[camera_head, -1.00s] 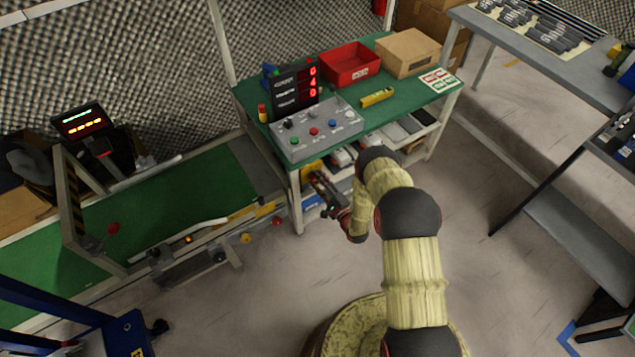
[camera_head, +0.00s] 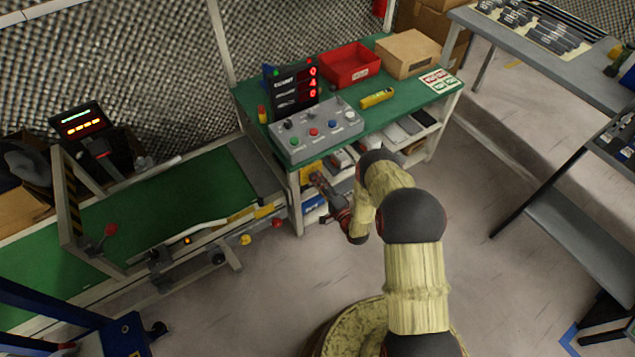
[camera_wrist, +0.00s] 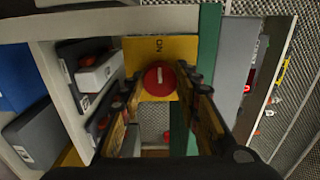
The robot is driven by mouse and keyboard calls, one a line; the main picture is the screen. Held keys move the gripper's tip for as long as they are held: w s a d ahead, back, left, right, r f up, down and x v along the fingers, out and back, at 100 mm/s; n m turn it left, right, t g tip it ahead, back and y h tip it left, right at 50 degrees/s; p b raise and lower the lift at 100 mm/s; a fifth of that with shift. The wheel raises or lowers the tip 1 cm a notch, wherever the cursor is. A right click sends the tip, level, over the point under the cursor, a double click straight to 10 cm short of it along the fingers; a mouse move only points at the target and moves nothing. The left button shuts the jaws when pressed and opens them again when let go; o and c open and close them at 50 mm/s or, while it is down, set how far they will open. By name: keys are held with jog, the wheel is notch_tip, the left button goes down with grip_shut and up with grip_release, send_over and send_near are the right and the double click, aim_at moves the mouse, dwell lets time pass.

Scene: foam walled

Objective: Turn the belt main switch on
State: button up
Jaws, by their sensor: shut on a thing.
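The switch is a round red knob (camera_wrist: 159,86) on a yellow plate (camera_wrist: 178,48) in the wrist view. A short white mark on the knob runs roughly up and down in the picture. The letters ON stand sideways on the plate above the knob. My gripper (camera_wrist: 157,80) has one finger on each side of the knob and is shut on it. In the head view my gripper (camera_head: 317,180) is at the front left of the green-topped bench, below its edge. The plate (camera_head: 311,171) shows there partly, and my gripper hides the knob.
The green-topped bench (camera_head: 415,98) carries a grey button panel (camera_head: 316,131), a red bin (camera_head: 349,66) and a cardboard box (camera_head: 407,52). Shelves with boxes lie below it. The green belt (camera_head: 175,205) is at left.

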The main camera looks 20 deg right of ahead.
jog(key=o, duration=1.2)
jog(key=v, duration=1.2)
